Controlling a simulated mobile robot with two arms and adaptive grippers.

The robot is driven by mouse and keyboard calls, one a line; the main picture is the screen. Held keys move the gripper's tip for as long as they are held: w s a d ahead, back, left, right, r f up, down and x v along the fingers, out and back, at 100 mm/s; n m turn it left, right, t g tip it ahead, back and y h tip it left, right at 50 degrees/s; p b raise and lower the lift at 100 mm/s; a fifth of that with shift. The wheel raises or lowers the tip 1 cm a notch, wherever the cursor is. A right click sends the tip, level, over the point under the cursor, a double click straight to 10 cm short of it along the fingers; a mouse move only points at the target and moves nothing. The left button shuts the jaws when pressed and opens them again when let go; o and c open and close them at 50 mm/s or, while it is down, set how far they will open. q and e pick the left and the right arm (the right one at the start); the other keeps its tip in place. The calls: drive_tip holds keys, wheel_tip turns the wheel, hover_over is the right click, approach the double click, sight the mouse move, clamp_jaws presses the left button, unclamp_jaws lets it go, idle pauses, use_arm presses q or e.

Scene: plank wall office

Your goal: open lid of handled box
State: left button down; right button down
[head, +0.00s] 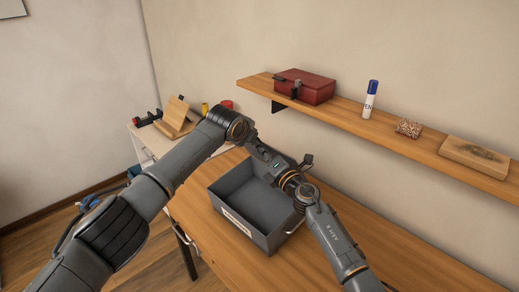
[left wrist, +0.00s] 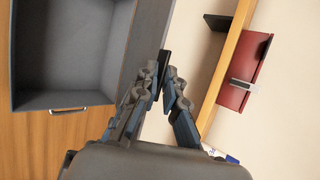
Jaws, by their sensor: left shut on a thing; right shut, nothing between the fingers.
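The handled box is a grey open-topped box (head: 228,197) on the table, with a white label and a metal handle; its empty inside shows. In the left wrist view the box (left wrist: 60,102) fills the upper left, its handle at the lower edge. A grey panel (left wrist: 149,35) along its wall side looks like the lid, raised off the opening. My left gripper (left wrist: 165,68) is shut at that panel's edge, with a small dark piece between its fingertips. In the head view my arms hide this spot.
A side cabinet at the left carries small items. The table's right part is bare.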

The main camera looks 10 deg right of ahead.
drive_tip(key=shift+w+d+r, duration=0.55)
drive_tip(key=shift+d, duration=0.25)
use_arm(q)
drive_tip(key=c, duration=1.5)
unclamp_jaws()
drive_tip(key=shift+c, duration=0.2)
drive_tip(key=shift+f, duration=0.1)
use_arm(e)
drive_tip(key=shift+r, duration=0.1)
use_arm(q)
drive_tip(key=shift+a, duration=0.15)
